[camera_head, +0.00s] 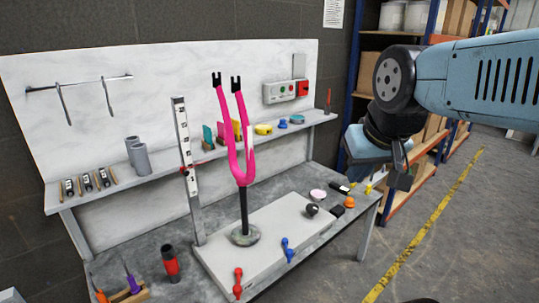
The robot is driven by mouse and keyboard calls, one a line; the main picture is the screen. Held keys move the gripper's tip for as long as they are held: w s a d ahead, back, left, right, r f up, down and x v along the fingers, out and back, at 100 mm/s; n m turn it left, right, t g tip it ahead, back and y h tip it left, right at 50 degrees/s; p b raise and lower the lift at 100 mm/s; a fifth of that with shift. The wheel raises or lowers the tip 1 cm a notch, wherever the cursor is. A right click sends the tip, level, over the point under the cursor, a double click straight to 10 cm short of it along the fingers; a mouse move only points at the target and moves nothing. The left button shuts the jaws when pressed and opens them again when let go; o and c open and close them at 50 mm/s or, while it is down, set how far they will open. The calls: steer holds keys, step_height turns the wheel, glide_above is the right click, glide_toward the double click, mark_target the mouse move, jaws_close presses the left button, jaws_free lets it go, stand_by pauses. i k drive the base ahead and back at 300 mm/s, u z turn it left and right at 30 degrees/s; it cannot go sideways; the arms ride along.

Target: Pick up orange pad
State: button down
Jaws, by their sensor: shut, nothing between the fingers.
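A small round orange pad (349,202) lies on the grey workbench (336,232) near its right end. A black block lies close beside it on the left. My gripper (374,184) hangs at the right end of the bench, up and to the right of the orange pad in the picture. Its fingers are small and partly hidden by the wrist, but they look shut with nothing held. The gripper appears apart from the pad; its height above the bench is hard to tell.
A pink fork (240,160) stands upright on a black post in a white board (215,262). A pink-white round pad (318,195) and a dark ball (312,210) lie left of the orange pad. Red and blue clamps sit along the board's front. Shelving (395,40) stands behind my arm.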

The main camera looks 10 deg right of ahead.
mark_target(349, 203)
steer(key=z, duration=0.2)
steer(key=i, duration=0.7)
steer(key=z, duration=0.45)
steer(key=i, duration=0.9)
steer(key=z, duration=0.2)
